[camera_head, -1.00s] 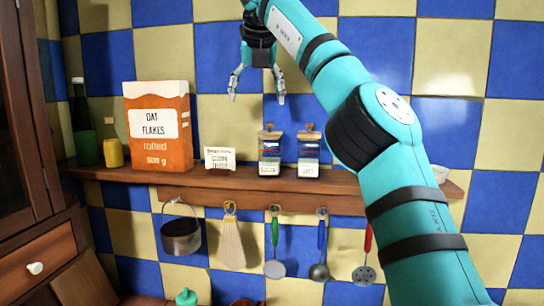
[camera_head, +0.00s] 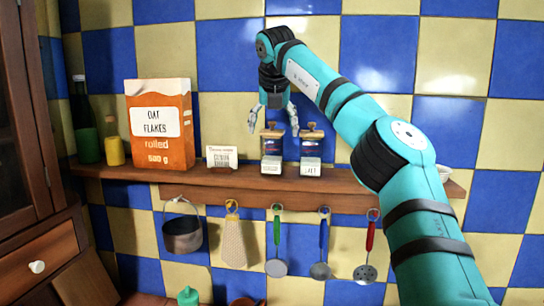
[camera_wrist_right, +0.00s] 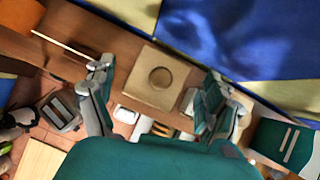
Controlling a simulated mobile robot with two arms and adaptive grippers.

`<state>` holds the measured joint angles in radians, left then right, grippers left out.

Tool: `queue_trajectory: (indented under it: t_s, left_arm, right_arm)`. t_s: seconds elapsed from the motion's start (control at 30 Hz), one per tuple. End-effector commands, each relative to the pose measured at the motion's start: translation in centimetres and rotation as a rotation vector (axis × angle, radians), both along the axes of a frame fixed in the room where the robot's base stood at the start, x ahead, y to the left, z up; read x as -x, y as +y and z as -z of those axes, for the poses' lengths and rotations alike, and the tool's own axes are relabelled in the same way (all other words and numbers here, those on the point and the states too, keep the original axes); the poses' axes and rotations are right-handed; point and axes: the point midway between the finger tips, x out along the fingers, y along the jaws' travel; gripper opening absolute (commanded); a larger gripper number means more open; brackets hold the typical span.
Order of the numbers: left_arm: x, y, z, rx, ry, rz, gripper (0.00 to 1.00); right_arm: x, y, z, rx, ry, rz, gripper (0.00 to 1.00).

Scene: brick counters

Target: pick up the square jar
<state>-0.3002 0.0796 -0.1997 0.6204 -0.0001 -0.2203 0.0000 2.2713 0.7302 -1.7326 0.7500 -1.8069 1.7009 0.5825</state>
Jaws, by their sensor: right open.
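Two square glass jars with wooden lids stand side by side on the wall shelf in the head view: a left jar (camera_head: 271,157) and a right jar (camera_head: 311,157) labelled salt. My right gripper (camera_head: 275,130) points down just above the left jar, open, with its fingers on either side of that jar's lid. In the right wrist view the square wooden lid (camera_wrist_right: 158,77) with its round knob lies between the open fingers of my right gripper (camera_wrist_right: 158,80), with gaps on both sides. My left gripper is not in view.
The wooden shelf (camera_head: 225,182) also holds an orange oat flakes box (camera_head: 160,125), a small white box (camera_head: 222,157) left of the jars, and bottles (camera_head: 85,135) at far left. A pot (camera_head: 182,235) and several utensils hang below. The tiled wall is close behind.

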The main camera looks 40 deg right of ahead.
Motion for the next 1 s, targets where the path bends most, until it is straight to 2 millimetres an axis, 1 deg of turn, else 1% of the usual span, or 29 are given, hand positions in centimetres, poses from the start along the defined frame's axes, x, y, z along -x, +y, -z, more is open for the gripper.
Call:
queue_trajectory:
  t_s: [0.1,0.3,0.57,0.67,1.0]
  left_arm:
    - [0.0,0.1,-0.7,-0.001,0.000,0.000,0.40]
    - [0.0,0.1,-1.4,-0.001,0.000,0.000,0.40]
    - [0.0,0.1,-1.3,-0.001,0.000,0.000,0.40]
    - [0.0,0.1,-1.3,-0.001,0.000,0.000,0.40]
    - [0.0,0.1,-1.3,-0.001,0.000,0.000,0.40]
  right_arm:
    - [-0.8,-0.8,1.7,-0.001,0.005,0.002,0.86]
    - [-1.8,-1.6,3.6,0.001,0.002,0.001,0.86]
    - [-1.9,-1.7,4.0,0.000,0.000,0.000,0.86]
    - [-1.9,-1.7,4.0,0.000,0.000,0.001,0.74]
    - [-1.9,-1.7,4.0,0.000,0.000,0.001,0.29]
